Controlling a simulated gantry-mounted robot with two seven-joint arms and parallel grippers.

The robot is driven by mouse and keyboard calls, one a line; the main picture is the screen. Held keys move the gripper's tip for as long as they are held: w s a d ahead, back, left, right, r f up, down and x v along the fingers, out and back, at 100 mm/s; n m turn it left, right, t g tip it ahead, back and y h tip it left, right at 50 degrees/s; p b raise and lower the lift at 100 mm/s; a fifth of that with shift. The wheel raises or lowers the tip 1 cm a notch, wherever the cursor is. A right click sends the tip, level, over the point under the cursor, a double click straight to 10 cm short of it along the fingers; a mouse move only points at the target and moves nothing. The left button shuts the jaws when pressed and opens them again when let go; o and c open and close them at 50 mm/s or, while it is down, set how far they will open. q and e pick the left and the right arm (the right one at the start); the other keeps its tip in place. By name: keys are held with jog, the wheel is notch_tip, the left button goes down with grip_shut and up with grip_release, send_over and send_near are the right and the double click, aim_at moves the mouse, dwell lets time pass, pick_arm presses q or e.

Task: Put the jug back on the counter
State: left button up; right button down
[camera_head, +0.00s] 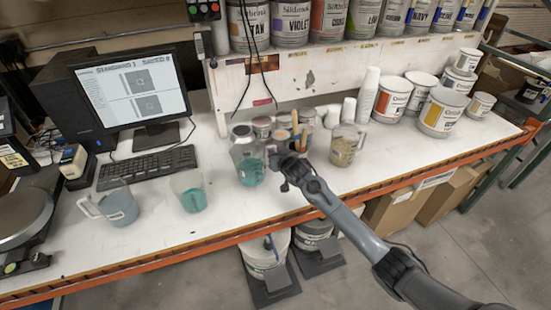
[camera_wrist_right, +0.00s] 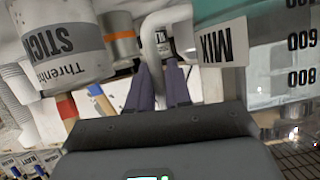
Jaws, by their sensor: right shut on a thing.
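The clear jug (camera_head: 249,170) with teal liquid is near the middle of the counter (camera_head: 290,205) in the head view. My right gripper (camera_head: 284,163) is at its right side. In the right wrist view the fingers of my right gripper (camera_wrist_right: 160,88) are closed around the pale handle (camera_wrist_right: 155,45). The jug's wall (camera_wrist_right: 280,60) there carries a MIX label and volume marks. The jug looks about upright. I cannot tell whether its base touches the counter. My left gripper is not in view.
A beaker of teal liquid (camera_head: 189,193) and a jug of bluish liquid (camera_head: 118,207) stand to the left. A jug with tan contents (camera_head: 345,149) stands to the right. Small cans (camera_head: 262,126) stand behind. The counter's front strip is clear.

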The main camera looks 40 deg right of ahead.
jog(key=shift+f, duration=0.8)
jog(key=c, duration=1.4)
grip_release()
jog(key=shift+f, duration=0.25)
jog(key=shift+c, duration=0.2)
jog(key=o, duration=0.4)
jog(key=shift+r, duration=0.1)
